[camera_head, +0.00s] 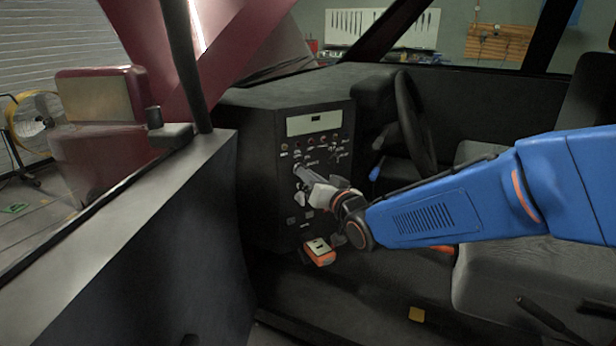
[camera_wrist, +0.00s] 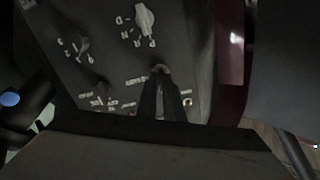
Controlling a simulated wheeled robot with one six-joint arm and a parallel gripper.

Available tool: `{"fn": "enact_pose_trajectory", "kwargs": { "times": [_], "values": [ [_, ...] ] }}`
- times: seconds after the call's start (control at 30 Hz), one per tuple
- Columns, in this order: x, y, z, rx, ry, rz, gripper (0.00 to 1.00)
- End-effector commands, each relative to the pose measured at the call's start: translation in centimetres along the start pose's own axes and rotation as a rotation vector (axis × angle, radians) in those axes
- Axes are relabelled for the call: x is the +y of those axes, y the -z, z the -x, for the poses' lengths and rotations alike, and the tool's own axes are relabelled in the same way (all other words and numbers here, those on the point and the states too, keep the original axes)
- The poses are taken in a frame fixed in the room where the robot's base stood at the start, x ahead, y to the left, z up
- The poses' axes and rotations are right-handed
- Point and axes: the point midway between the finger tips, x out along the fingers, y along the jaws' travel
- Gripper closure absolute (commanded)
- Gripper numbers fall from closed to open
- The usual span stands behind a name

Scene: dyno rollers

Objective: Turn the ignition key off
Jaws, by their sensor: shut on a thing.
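The black control panel (camera_head: 318,140) stands ahead of me in the cab, with a pale display strip, small buttons and white lettering. My gripper (camera_head: 299,171) reaches its face from the right. In the wrist view my gripper (camera_wrist: 160,80) has its two dark fingers close together at the panel, shut on a small piece there. That piece appears to be the ignition key (camera_wrist: 159,69); the fingers hide most of it, so its turn angle cannot be read. In the head view my gripper covers the key.
A white selector knob (camera_wrist: 145,18) marked D, N, R, P and a dark dial (camera_wrist: 80,46) with numbers sit near the fingers. The steering wheel (camera_head: 412,122) is right of the panel, the seat (camera_head: 520,280) lies under my arm, and the open door (camera_head: 150,250) bounds the left.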

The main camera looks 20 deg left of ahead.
Motion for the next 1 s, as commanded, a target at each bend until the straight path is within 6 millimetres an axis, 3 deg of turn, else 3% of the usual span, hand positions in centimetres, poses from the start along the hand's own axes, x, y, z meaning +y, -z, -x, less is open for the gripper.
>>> {"fn": "enact_pose_trajectory", "kwargs": {
  "times": [0.5, 1.0],
  "values": [
    [-0.02, -0.04, 0.02, -0.001, -0.001, 0.346, 1.0],
    [-0.02, -0.06, 0.03, -0.001, 0.0, 0.419, 1.0]
  ]
}}
